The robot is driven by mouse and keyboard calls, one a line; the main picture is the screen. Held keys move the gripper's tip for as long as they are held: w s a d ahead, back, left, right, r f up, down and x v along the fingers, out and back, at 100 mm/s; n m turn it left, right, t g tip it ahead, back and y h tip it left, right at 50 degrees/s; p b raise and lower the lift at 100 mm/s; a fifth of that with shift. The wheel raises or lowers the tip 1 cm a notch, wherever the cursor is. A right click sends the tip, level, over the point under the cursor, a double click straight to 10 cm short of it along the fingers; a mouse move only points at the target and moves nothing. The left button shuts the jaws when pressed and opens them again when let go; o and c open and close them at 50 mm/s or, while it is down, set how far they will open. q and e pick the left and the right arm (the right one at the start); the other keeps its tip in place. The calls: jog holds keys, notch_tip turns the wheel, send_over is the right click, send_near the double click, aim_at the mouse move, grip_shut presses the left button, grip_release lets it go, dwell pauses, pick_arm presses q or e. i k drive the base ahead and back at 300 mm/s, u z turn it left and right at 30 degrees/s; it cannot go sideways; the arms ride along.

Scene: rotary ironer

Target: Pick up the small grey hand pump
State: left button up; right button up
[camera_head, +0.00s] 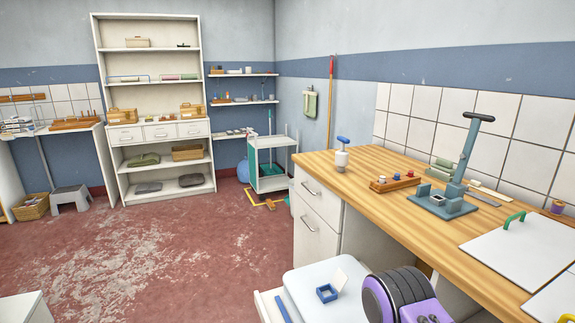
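A small pump-like thing (342,157) stands upright near the left end of the wooden worktop. It has a pale grey-white body and a blue T-shaped handle on top. A larger grey-blue device (448,203) with a flat base, a leaning column and a dark T-handle stands further right on the same worktop. I cannot tell for certain which of the two is the small grey hand pump. Neither is held. Neither of my grippers is in view.
The wooden worktop (375,161) also bears a wooden rack (395,184) between the two devices and a white board (505,243) at right. Below its front edge are a blue open box (327,293) and a purple-and-black ringed thing (390,298). The red floor (190,240) at left is mostly clear.

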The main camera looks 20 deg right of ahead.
aim_at(341, 158)
jog(key=u, duration=1.05)
jog(key=i, duration=1.55)
jog(key=z, duration=0.9)
jog(key=i, duration=0.85)
jog(key=z, duration=0.85)
